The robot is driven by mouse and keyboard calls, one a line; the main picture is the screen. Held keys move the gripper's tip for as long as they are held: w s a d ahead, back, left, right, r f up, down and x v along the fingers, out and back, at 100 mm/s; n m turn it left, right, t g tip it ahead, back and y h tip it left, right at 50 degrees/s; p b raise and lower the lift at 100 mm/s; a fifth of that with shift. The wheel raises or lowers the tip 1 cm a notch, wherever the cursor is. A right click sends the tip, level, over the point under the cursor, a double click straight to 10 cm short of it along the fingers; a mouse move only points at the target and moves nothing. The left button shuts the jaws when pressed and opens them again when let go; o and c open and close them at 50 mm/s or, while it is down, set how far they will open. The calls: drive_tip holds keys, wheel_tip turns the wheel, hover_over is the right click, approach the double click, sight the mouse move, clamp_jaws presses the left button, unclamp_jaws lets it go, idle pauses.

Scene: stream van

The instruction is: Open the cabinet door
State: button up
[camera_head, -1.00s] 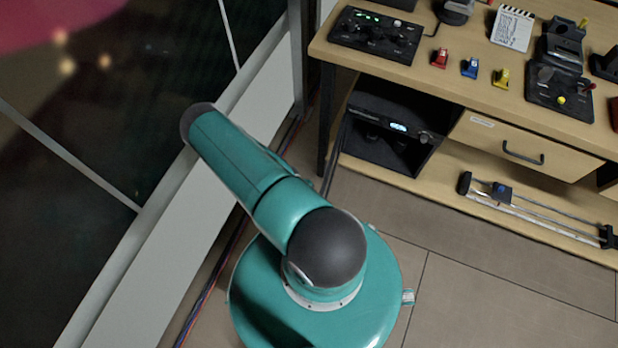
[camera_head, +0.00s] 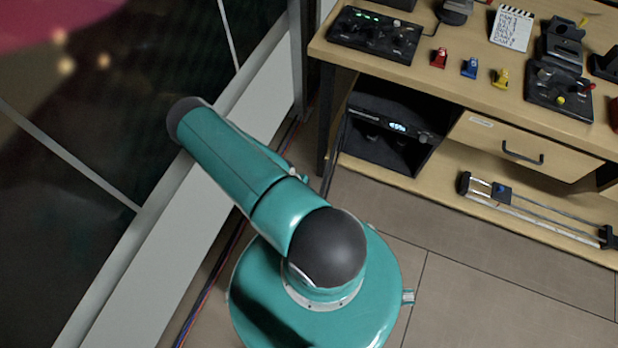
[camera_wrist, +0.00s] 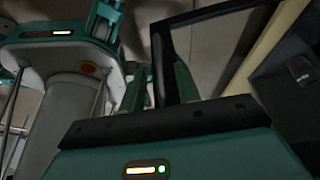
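A wooden desk unit (camera_head: 440,92) stands at the right in the head view, with a drawer front (camera_head: 480,138) that carries a dark bar handle (camera_head: 522,153). The drawer looks shut. A dark frame stands close to the fingers.
An open bay left of the drawer holds a black device (camera_head: 388,135) with a lit display. Consoles and small red, blue and yellow items lie on the desk top. A slider rail (camera_head: 535,205) lies on the lower shelf. A large window (camera_head: 80,200) stands left; floor is clear lower right.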

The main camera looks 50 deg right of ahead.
drive_tip(key=v, duration=1)
drive_tip(key=shift+r, duration=0.15)
drive_tip(key=shift+w, duration=0.1)
